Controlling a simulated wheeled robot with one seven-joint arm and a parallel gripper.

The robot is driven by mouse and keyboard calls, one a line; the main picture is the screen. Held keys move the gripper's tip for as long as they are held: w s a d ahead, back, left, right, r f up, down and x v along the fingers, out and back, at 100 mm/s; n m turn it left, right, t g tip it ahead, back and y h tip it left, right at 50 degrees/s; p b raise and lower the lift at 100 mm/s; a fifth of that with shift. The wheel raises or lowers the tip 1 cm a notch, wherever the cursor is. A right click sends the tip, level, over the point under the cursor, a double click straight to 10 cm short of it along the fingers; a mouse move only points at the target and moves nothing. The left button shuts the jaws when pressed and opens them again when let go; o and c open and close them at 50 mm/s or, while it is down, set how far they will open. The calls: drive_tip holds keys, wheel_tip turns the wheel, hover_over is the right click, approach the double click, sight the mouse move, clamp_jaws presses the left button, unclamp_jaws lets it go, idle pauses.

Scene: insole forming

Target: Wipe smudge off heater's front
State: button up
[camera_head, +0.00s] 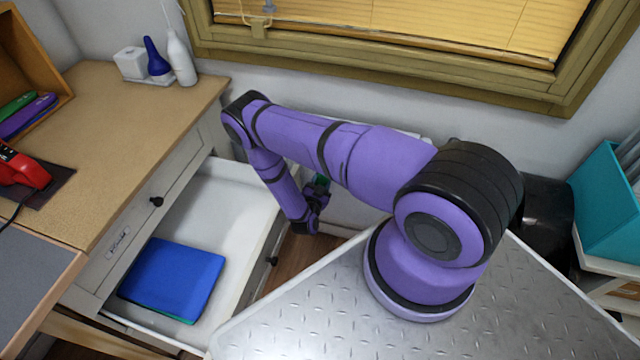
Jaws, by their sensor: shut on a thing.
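The heater (346,212) is the pale, upright panel low on the wall under the window, mostly covered by my purple arm. I cannot make out the smudge on its front. My gripper (319,196) is small and dark at the end of the arm, close to the heater's front, beyond the open drawer. It is shut on a small green thing (322,180), of which only a bit shows; I cannot tell whether this is a cloth or a sponge. Whether it touches the heater is hidden.
An open white drawer (225,200) with blue and green folders (175,279) sticks out from the desk (120,130), left of my gripper. A teal box (608,205) stands at the right. A strip of wooden floor (292,262) shows below my gripper.

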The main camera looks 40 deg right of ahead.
drive_tip(key=shift+w+d, duration=0.45)
drive_tip(key=shift+d, duration=0.15)
drive_tip(key=shift+s, duration=0.1)
idle(0.3)
drive_tip(key=s+d, duration=0.2)
drive_tip(key=s, duration=0.1)
drive_tip(key=shift+d, duration=0.2)
drive_tip(key=shift+w, duration=0.15)
drive_tip(key=shift+w+a+r, duration=0.1)
drive_tip(key=shift+w+a, duration=0.45)
drive_tip(key=shift+w, duration=0.35)
drive_tip(key=shift+w+a+r, duration=0.1)
drive_tip(key=shift+w+a, duration=0.45)
drive_tip(key=shift+w, duration=0.35)
drive_tip(key=v, duration=0.6)
drive_tip(key=shift+s+f, duration=0.15)
drive_tip(key=shift+s, duration=0.1)
